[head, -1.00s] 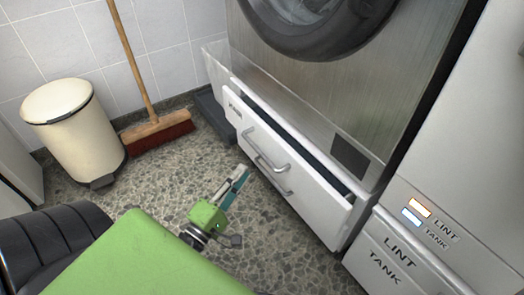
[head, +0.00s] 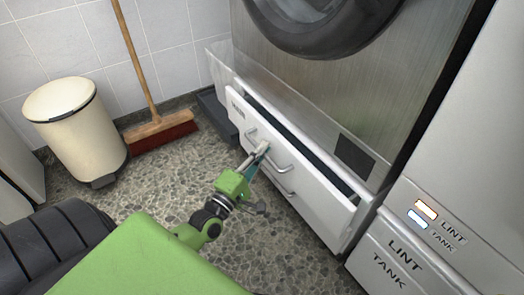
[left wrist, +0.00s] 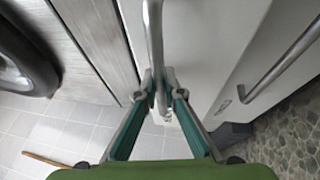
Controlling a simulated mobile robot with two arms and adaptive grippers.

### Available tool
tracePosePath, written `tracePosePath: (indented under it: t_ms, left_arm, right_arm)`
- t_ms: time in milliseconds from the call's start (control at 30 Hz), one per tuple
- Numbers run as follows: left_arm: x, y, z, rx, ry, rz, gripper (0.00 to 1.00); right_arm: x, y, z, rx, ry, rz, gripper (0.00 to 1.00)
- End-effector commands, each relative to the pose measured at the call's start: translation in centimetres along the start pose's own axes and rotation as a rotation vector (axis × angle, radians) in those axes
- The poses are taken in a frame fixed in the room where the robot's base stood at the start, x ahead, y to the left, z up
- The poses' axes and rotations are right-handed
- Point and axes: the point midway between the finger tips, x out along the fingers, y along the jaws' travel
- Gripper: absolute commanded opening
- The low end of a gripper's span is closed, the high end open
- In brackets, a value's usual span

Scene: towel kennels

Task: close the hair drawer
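The drawer (head: 312,195) under the steel machine stands partly open, with a dark gap behind its white front's top edge. Its small label is too blurred to read. A metal bar handle (head: 281,165) is on the front, and it also shows in the left wrist view (left wrist: 154,35). My left gripper (head: 262,153) is at the left part of this handle. In the left wrist view its green-padded fingers (left wrist: 161,85) stand apart, one on each side of the bar. I cannot tell whether they touch it. My right gripper is not in view.
A second bar handle (head: 279,186) sits lower down, near my gripper. A cream bin (head: 76,130) and a broom (head: 160,133) stand against the tiled wall at left. The lint tank unit (head: 395,255) is close at right. The speckled floor before the drawer is clear.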

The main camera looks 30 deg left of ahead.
Motion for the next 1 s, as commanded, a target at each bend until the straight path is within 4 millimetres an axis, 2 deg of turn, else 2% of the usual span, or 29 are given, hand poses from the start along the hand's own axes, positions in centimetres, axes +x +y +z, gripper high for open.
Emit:
tracePosePath:
  t_ms: [200,500,867,900,1000]
  left_arm:
    - [0.3,0.0,0.1,-0.001,0.000,0.000,0.00]
    - [3.7,-0.8,1.5,-0.001,0.001,0.000,0.00]
    - [4.2,-0.8,1.7,0.000,-0.001,-0.001,0.00]
    - [4.2,-0.8,1.7,0.000,-0.002,-0.001,0.17]
    - [4.2,-0.8,1.7,0.000,-0.001,0.000,0.17]
  right_arm:
    - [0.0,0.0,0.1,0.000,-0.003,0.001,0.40]
    - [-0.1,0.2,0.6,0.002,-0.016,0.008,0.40]
    - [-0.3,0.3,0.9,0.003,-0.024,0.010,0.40]
    - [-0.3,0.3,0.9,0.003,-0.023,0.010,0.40]
    - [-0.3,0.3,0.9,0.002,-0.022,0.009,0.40]
